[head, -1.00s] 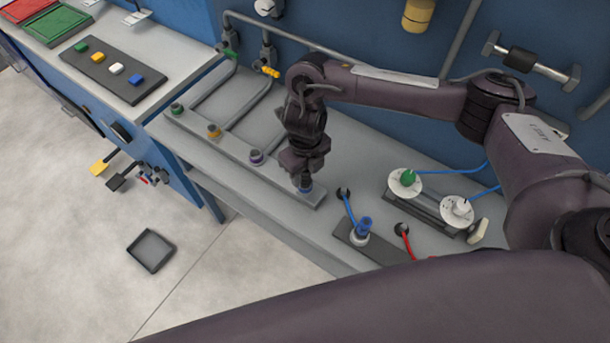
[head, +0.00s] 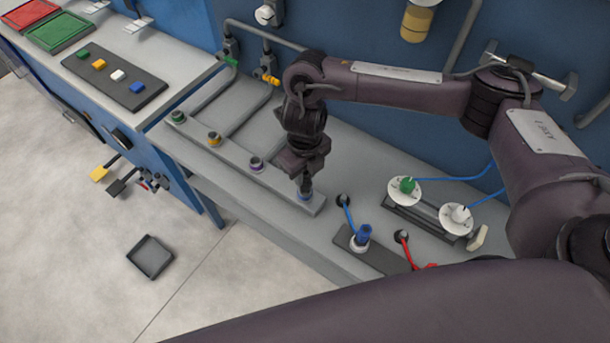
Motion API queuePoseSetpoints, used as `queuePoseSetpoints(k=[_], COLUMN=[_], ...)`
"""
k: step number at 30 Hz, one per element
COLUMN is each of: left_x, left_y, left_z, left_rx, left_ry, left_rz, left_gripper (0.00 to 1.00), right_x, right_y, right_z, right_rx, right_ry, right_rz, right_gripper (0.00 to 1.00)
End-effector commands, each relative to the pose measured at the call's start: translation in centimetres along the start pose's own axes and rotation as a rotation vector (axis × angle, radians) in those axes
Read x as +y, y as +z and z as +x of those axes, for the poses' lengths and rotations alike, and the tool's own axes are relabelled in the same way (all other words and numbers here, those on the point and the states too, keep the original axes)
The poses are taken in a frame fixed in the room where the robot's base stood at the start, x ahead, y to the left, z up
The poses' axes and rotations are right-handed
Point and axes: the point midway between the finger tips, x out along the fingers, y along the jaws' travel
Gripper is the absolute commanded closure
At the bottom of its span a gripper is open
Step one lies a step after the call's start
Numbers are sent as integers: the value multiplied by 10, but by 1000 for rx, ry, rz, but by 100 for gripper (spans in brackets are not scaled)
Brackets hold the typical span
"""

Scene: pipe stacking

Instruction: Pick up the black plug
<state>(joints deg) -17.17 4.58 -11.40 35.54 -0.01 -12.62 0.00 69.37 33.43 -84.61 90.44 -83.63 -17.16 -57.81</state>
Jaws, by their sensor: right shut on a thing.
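My right gripper (head: 305,178) points down over the right end of a grey rail (head: 232,156). It is shut on a small dark plug (head: 306,187), of which only the lower part shows below the fingers. The plug stands upright directly over a blue-ringed socket (head: 304,197) on the rail. I cannot tell whether its lower end is still inside the socket. My left gripper is not in view.
Green (head: 177,117), orange (head: 214,138) and purple (head: 256,164) ringed sockets line the rail to the left. A blue plug (head: 363,235) stands on a dark plate to the right. White discs (head: 405,190) with blue cables lie behind it. A pipe runs along the blue wall.

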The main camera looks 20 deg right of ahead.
Motion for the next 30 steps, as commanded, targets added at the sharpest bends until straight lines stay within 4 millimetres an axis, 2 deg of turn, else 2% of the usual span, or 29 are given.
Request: queuePoseSetpoints(k=[1, 5, 12, 18, 24, 30], left_x=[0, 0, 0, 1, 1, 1], left_y=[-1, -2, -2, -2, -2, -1], left_z=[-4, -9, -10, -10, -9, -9], left_rx=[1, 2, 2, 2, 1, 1], left_ry=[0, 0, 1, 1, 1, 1], left_rz=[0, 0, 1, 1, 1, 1], left_gripper=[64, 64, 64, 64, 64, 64], right_x=[-1, -2, -1, -1, 0, 0], right_y=[1, 2, 2, 0, 0, 0], right_z=[-13, -44, -108, -147, -169, -176], right_rx=[-5, -6, -6, -3, 0, 2], right_ry=[-4, -6, -6, -5, -3, -2], right_rz=[-1, -2, -1, 0, 1, 1], right_gripper=[100, 100, 100, 100, 100, 100])
